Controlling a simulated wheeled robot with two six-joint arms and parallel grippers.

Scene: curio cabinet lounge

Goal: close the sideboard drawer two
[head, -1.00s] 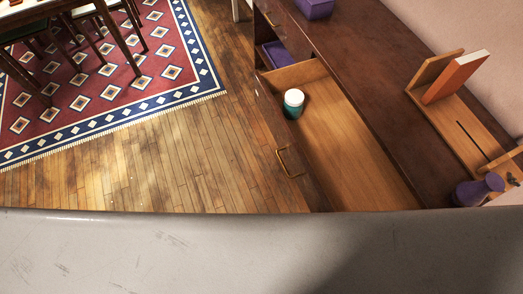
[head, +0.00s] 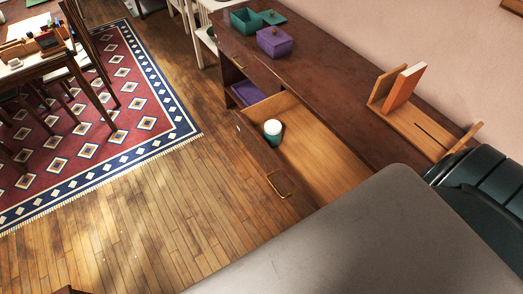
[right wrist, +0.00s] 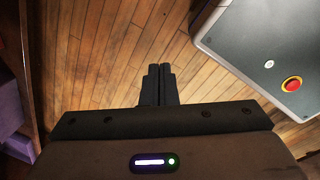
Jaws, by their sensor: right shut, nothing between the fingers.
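The brown sideboard (head: 345,121) has one wide drawer (head: 320,150) standing open, its pale wooden inside showing. Its front carries a brass loop handle (head: 279,184). A jar with a white lid and teal body (head: 273,132) stands inside near the front. The drawer's near end is hidden behind my grey body. My right gripper (right wrist: 159,70) shows only in the right wrist view, shut and empty above the wooden floor. The drawer handle is not visible in that view. My left gripper is not in view.
A purple box (head: 275,41) and a green open box (head: 246,20) stand on the sideboard top. A bookend rack (head: 425,129) holds an orange book (head: 405,88). A table with chairs stands on the patterned rug (head: 110,100). Wooden floor (head: 150,225) before the drawer is clear.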

